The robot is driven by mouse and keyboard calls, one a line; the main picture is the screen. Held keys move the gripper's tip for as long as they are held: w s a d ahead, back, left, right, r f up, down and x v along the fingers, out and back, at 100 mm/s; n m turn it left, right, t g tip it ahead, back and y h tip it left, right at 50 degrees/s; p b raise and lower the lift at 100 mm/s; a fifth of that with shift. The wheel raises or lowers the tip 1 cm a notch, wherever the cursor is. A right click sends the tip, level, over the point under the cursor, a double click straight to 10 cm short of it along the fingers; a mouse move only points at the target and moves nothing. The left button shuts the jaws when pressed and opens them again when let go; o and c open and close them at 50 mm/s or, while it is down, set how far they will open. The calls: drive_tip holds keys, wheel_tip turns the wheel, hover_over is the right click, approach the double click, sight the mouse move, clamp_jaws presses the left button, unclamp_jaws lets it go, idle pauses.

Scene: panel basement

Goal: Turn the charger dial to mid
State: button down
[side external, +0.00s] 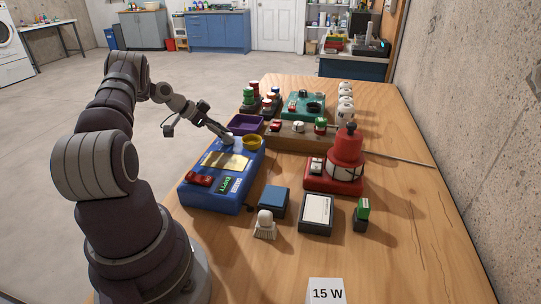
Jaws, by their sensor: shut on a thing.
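The blue box (211,200) lies on the left of the wooden table; I take it to be the charger, though its lettering is too small to read. It carries a gold plate (226,161), red switches (199,179) and a small green-lit display (228,184). My gripper (226,137) reaches down to the far end of the box, shut on a small pale knob there, which looks like the dial. The fingers partly hide the knob, and I cannot read its setting. A yellow round cup-like piece (252,142) is just right of my gripper.
A purple tray (246,123) stands close behind my gripper. A wooden block with knobs (285,138), a green box (295,108) and a red device (343,165) stand farther right. A "15 W" card (326,292) is at the front. The table's right side is mostly clear.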

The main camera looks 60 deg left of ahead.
drive_tip(key=c, duration=1)
unclamp_jaws()
wheel_tip(320, 180, up, 10)
